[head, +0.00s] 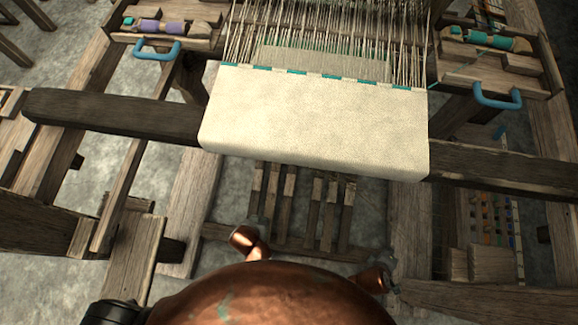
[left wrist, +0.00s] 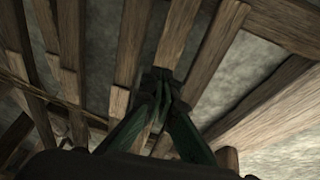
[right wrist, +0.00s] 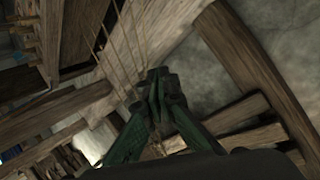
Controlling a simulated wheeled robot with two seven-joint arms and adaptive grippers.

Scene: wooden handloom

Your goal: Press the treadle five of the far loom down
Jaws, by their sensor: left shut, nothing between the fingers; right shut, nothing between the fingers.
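The loom's treadles (head: 313,212) are several narrow wooden bars side by side, low under the cream cloth (head: 320,115). Their far ends are hidden by the cloth, and I cannot tell for certain which bar is treadle five. My left gripper (left wrist: 158,85) is shut and empty in the left wrist view, with wooden bars (left wrist: 131,50) below and around its tips; I cannot tell whether it touches one. My right gripper (right wrist: 158,85) is shut and empty, over a wooden beam and bare floor.
A dark wooden beam (head: 110,112) crosses the loom at the cloth. Side trays hold a purple bobbin (head: 160,27) and a teal bobbin (head: 488,40), with blue handles (head: 497,98) below. A wooden side post (head: 410,215) stands right of the treadles. Grey floor shows between beams.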

